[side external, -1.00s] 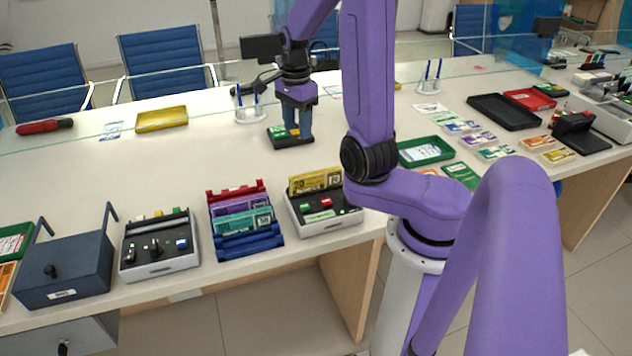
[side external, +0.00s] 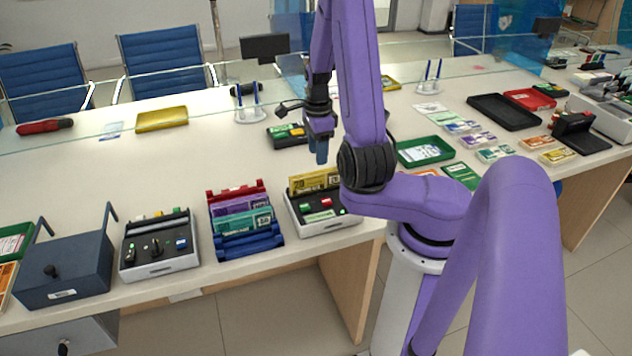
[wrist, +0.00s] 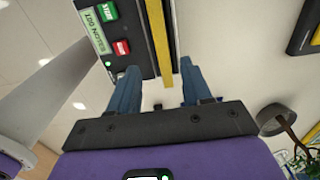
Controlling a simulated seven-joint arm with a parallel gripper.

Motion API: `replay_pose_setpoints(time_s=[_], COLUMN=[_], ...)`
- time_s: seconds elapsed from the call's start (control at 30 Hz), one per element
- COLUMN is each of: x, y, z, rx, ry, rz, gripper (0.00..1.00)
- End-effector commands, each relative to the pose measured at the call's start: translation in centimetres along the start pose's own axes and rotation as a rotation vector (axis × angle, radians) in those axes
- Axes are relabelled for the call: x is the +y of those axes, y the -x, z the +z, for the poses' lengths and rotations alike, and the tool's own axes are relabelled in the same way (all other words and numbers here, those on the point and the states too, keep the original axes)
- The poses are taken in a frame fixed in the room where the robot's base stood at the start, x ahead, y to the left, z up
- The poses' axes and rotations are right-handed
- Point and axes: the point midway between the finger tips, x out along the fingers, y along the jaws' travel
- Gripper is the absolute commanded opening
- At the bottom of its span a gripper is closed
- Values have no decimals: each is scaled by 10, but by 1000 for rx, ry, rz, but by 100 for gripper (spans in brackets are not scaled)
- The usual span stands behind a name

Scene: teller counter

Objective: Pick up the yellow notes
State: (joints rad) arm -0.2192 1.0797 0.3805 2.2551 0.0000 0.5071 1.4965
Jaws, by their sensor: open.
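The yellow notes (side external: 315,180) stand upright in a grey machine (side external: 322,218) with red and green buttons, near the front edge of the counter. My gripper (side external: 321,160) is above the counter, behind and above the notes, pointing down. In the wrist view my gripper (wrist: 160,68) is open, with nothing between its blue fingers. The yellow notes (wrist: 157,35) show there edge-on as a narrow strip at the top, roughly in line with the gap between the fingers and beyond the fingertips. The machine's panel (wrist: 112,30), with its buttons, lies left of the strip.
A blue and red rack (side external: 250,242) with purple and teal notes stands left of the machine. Further left are another grey machine (side external: 160,262) and a dark blue box (side external: 65,270). A black box with coloured buttons (side external: 282,138) is behind my gripper. Bare counter lies between.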

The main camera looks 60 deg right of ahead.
Motion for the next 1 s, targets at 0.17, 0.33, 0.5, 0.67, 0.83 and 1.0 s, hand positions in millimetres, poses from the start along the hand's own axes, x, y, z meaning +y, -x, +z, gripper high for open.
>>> replay_pose_setpoints(time_s=[0.17, 0.33, 0.5, 0.67, 0.83, 1.0], x=[1, 0, 0, -1, -3, -3], y=[-26, -39, -45, -60, -80, -92], z=[0, 0, 1, 3, 4, 4], rx=[0, 0, 0, 0, 0, 0], ry=[1, 0, 1, 2, 1, 1], rz=[3, 0, 0, 2, 3, 1], gripper=[49, 49, 49, 49, 49, 49])
